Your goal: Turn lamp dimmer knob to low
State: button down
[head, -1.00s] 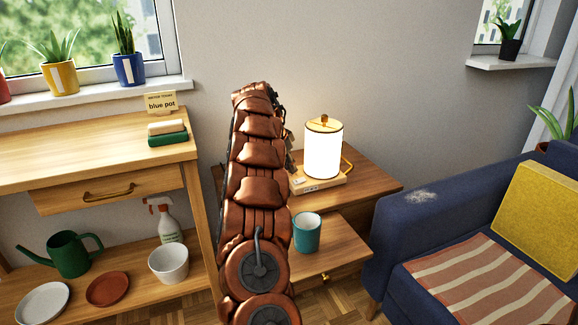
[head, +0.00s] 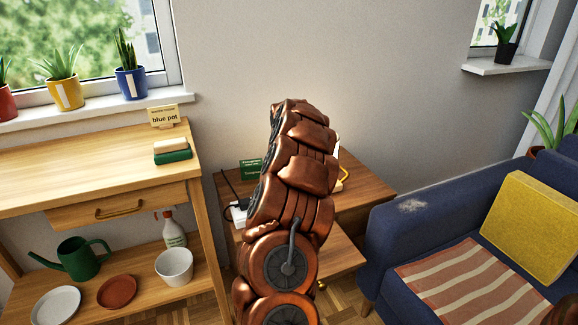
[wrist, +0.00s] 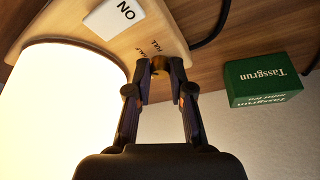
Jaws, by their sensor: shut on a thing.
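In the wrist view the lamp's glowing white shade (wrist: 62,105) fills the left side. Its pale wooden base (wrist: 100,58) carries a white switch (wrist: 113,18) marked ON. The brown dimmer knob (wrist: 172,63) sits at the base's edge, beside printed marks, of which FULL is readable. My gripper (wrist: 166,72) is shut on the knob, one finger on each side. The knob's pointer cannot be made out. In the head view my arm hides the gripper, the knob and nearly all of the lamp.
A green Tassgrun box (wrist: 263,80) lies close to the gripper's right; it also shows in the head view (head: 250,168). A dark cable (wrist: 212,25) runs past the base.

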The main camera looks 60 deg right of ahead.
jog(key=shift+s+d+r+n+t+y+p, duration=0.1)
jog(key=shift+n+t+y+p, duration=0.2)
jog(key=shift+n+p, duration=0.8)
jog(key=shift+s+d+n+t+y+p, duration=0.1)
jog(key=shift+n+t+y+p, duration=0.2)
jog(key=shift+n+p, duration=0.75)
jog(key=shift+n, duration=0.25)
jog(key=c, duration=1)
grip_release()
jog(key=shift+f+m+b, duration=0.25)
jog(key=shift+m+b, duration=0.15)
jog(key=shift+b, duration=0.15)
